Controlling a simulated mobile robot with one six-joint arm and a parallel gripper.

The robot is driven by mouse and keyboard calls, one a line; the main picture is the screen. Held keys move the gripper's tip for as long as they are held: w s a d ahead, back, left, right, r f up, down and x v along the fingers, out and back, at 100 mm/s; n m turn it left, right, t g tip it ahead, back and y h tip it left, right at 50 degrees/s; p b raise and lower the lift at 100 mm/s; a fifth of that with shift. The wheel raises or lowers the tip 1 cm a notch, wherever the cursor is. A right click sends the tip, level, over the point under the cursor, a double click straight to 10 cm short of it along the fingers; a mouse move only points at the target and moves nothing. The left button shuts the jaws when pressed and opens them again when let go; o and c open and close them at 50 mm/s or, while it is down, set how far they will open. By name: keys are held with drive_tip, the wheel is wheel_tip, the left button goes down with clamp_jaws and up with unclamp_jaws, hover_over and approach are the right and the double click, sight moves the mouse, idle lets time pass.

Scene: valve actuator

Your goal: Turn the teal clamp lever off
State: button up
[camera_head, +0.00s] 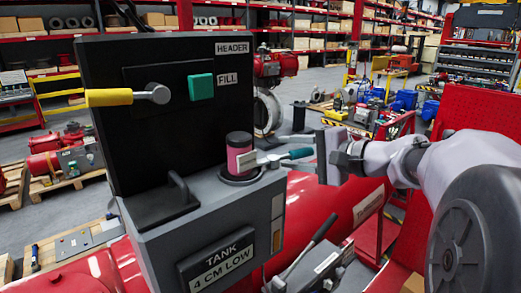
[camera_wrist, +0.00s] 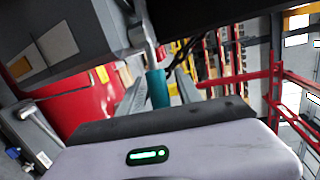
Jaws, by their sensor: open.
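The clamp lever has a teal grip (camera_head: 298,154) and a grey metal arm. It sticks out to the right from beside a dark pink cylinder (camera_head: 240,150) seated in a dark ring on the grey housing. My gripper (camera_head: 275,151) comes in from the right, open, with its fingers around the lever. In the wrist view the teal grip (camera_wrist: 157,90) lies between the two spread fingers of my gripper (camera_wrist: 160,78), with a gap visible on the right side. Whether the left finger touches it is unclear. The lever's pivot is partly hidden.
A black panel (camera_head: 150,65) labelled HEADER and FILL stands behind, with a yellow-handled lever (camera_head: 110,97) and a teal square block (camera_head: 201,87). A dark handle (camera_head: 178,187) rises from the housing (camera_head: 215,225), labelled TANK 4 CM LOW. A red tank lies below.

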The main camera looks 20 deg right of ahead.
drive_tip(key=shift+c, duration=0.2)
clamp_jaws()
idle(1.3)
